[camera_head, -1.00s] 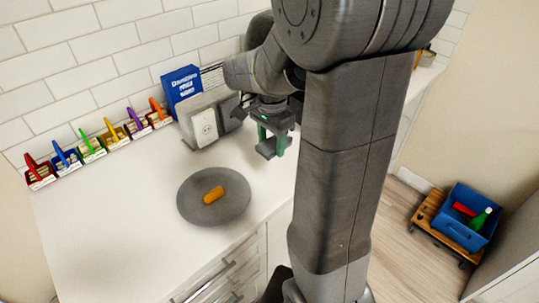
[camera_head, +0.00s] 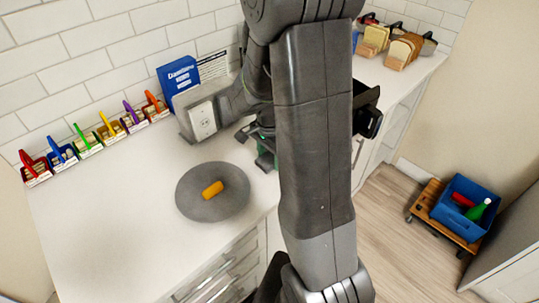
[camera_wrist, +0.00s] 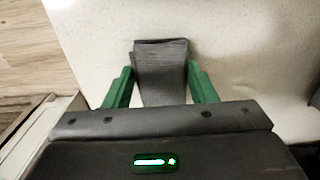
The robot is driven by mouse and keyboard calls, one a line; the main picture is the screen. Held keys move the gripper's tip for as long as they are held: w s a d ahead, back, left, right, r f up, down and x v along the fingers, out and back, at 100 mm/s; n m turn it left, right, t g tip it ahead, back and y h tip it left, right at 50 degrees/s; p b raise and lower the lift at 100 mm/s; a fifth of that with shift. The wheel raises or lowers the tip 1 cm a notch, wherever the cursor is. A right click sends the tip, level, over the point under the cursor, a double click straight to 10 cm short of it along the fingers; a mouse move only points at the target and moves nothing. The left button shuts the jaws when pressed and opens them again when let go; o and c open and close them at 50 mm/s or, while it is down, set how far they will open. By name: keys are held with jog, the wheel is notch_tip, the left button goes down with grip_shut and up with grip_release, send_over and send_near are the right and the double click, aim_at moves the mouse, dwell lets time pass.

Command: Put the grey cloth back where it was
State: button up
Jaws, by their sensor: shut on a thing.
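The grey cloth (camera_wrist: 162,70) is a folded, dark grey strip in the wrist view. It lies between the two green fingers of my gripper (camera_wrist: 161,84), which is shut on it. The cloth is over the white counter, close to its front edge; I cannot tell whether it touches the surface. In the head view my gripper (camera_head: 264,154) is partly hidden behind my arm, right of the grey plate, and the cloth is hard to make out there.
A round grey plate (camera_head: 212,207) with an orange-yellow piece (camera_head: 212,189) stands on the counter (camera_head: 110,220). Small coloured bins (camera_head: 90,140) line the wall. A blue box (camera_head: 180,80) stands behind the socket block (camera_head: 203,118). A blue crate (camera_head: 462,208) sits on a wooden trolley. Bread (camera_head: 403,50) stands back right.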

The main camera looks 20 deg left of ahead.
aim_at(269, 156)
jog(key=shift+f, duration=0.2)
jog(key=o, duration=0.9)
jog(key=shift+r, duration=0.1)
notch_tip(269, 156, up, 12)
jog(key=shift+r, duration=0.15)
